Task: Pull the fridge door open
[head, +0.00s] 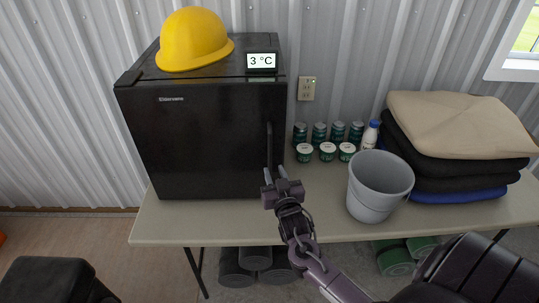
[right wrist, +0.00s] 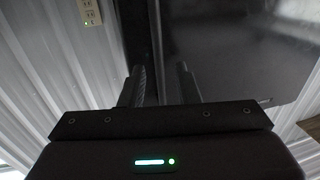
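The black fridge (head: 200,140) stands on the table with its door shut, facing me. A dark vertical handle (head: 269,148) runs along the right side of the door. My right gripper (head: 276,174) is at the lower end of the handle, close to the door's right edge. In the right wrist view, the two fingers of my right gripper (right wrist: 162,90) are apart, with a dark vertical bar, seemingly the handle (right wrist: 156,45), between them. Contact with the handle is not clear. The dark door face (right wrist: 235,50) fills the right of that view. My left gripper is not in view.
A yellow hard hat (head: 193,40) and a temperature display (head: 262,62) sit on the fridge. Cans and jars (head: 328,152), a grey bucket (head: 378,187) and folded cloths (head: 460,140) stand right of it on the table (head: 310,229). An outlet (head: 306,89) is on the wall.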

